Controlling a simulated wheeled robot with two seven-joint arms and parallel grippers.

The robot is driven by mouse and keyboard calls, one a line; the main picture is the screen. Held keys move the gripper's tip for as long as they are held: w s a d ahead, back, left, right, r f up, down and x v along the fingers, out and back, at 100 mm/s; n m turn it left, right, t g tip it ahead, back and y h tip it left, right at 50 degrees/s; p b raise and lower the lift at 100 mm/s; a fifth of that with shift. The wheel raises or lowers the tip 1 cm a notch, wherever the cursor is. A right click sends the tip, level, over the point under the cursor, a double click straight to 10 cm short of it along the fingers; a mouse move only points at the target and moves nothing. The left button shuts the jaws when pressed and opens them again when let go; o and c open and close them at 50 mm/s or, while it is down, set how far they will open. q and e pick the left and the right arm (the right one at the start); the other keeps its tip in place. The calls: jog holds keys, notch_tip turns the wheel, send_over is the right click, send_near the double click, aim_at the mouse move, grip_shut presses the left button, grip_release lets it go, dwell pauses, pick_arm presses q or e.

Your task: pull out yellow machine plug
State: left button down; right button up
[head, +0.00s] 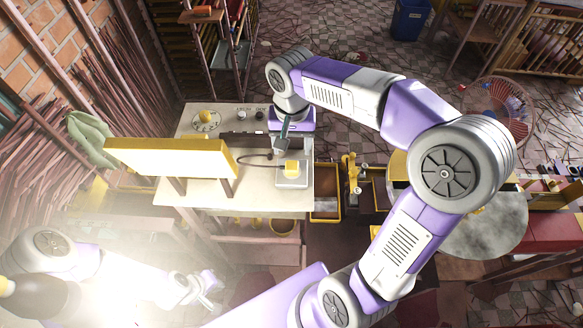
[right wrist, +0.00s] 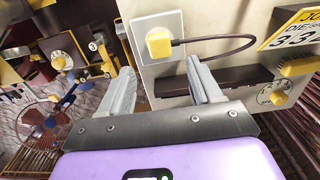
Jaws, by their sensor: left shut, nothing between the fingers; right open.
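The yellow plug (head: 292,167) sits on a light square socket plate (head: 284,184) on the bench. In the right wrist view the plug (right wrist: 159,42) is on the plate (right wrist: 176,20), with a dark cable (right wrist: 225,54) running off to the right. My right gripper (head: 294,141) is open and empty. In the right wrist view its fingers (right wrist: 163,77) point towards the plug, which shows just beyond the gap between their tips. I cannot tell the exact distance. My left gripper (head: 208,288) is shut and empty at the lower left, away from the plug.
A yellow-edged panel (head: 170,158) stands on the bench (head: 265,201) left of the plug. A dial with a yellow knob (head: 206,118) is at the bench's back left. A yellow-rimmed bin (head: 326,214) and a round grey table (head: 490,228) are to the right.

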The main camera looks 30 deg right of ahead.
aim_at(292, 165)
notch_tip(292, 165, down, 9)
jog(key=b, duration=0.6)
jog(key=shift+r+b, duration=0.2)
jog(key=shift+b, duration=0.1)
dwell(0.7)
grip_shut()
dwell(0.3)
jog(key=shift+r+p, duration=0.2)
jog(key=shift+p, duration=0.2)
jog(key=shift+r+p, duration=2.5)
jog(key=shift+r, duration=0.35)
